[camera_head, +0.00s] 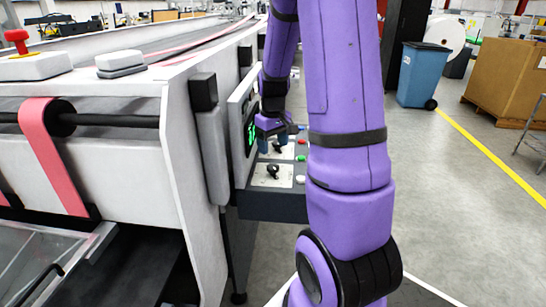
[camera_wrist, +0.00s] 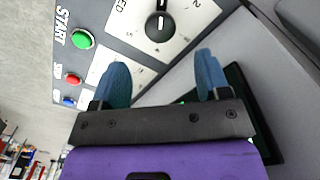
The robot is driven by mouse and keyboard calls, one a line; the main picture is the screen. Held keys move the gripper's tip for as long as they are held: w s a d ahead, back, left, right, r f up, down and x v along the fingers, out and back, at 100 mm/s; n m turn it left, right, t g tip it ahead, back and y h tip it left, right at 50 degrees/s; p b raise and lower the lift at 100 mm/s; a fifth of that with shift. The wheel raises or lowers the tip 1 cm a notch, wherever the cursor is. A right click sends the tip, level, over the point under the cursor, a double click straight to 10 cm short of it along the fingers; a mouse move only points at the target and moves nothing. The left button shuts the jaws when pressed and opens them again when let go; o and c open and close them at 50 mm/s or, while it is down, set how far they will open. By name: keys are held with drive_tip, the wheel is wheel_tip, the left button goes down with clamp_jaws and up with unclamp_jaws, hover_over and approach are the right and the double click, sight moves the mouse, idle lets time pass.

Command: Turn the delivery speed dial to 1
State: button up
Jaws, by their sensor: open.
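A black dial (camera_wrist: 160,25) with a white pointer line sits on a white plate (camera_wrist: 188,38) at the top of the wrist view. The plate shows letters ending in "ED" and a "2"; the full label is cut off, so I cannot tell whether this is the delivery speed dial. My gripper (camera_wrist: 162,62) is open, its two blue fingers apart and empty, with the dial beyond the gap between the tips. In the head view two black dials show on the panel: a near one (camera_head: 272,170) and a farther one (camera_head: 278,147) beside my fingertips.
A green START button (camera_wrist: 83,39), a red button (camera_wrist: 73,79) and a blue button (camera_wrist: 69,101) line the panel. A dark screen with green digits (camera_head: 252,133) stands upright left of the dials. A blue bin (camera_head: 423,75) stands on the open floor at right.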

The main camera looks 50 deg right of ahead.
drive_tip(key=shift+r, duration=1.55)
drive_tip(key=shift+s, duration=0.1)
